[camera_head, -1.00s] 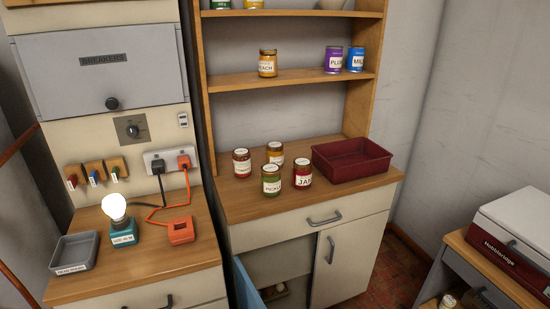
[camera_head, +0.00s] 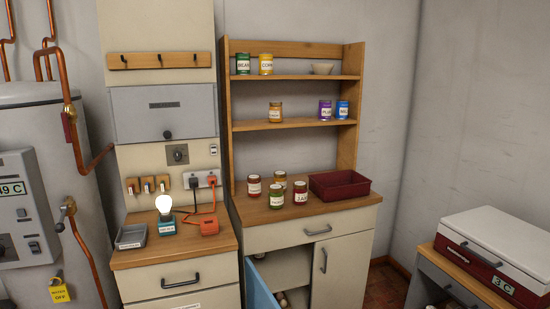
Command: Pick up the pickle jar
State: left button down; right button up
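The pickle jar (camera_head: 276,196), with green contents and a pale lid, stands upright on the wooden countertop (camera_head: 251,215) of the cabinet, at the front left of a small group of jars. Its label is too small to read clearly now. A red jar labelled JA.. (camera_head: 300,193) stands just right of it, another red jar (camera_head: 254,186) behind it to the left, and a yellow-orange jar (camera_head: 280,179) behind it. Neither of my grippers shows in the view.
A dark red tray (camera_head: 340,185) sits right of the jars. Shelves above hold several cans and a jar (camera_head: 275,112). Below, a blue cabinet door (camera_head: 262,290) stands open. A lit bulb (camera_head: 163,205) and grey tray (camera_head: 131,236) are on the left counter. A red-and-white case (camera_head: 494,246) is at right.

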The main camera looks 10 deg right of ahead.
aim_at(276, 192)
jog(key=l+u, duration=0.15)
jog(key=u, duration=1.2)
jog(key=i+l, duration=0.1)
jog(key=l, duration=0.3)
jog(key=i+l, duration=0.15)
jog(key=l, duration=0.25)
jog(key=i+l, duration=0.1)
jog(key=l, duration=0.3)
jog(key=i+l, duration=0.1)
jog(key=l, duration=0.3)
jog(key=i+l, duration=0.1)
jog(key=l, duration=0.3)
jog(key=i+l, duration=0.15)
jog(key=l, duration=0.25)
jog(key=i+l+u, duration=0.1)
jog(key=l, duration=0.3)
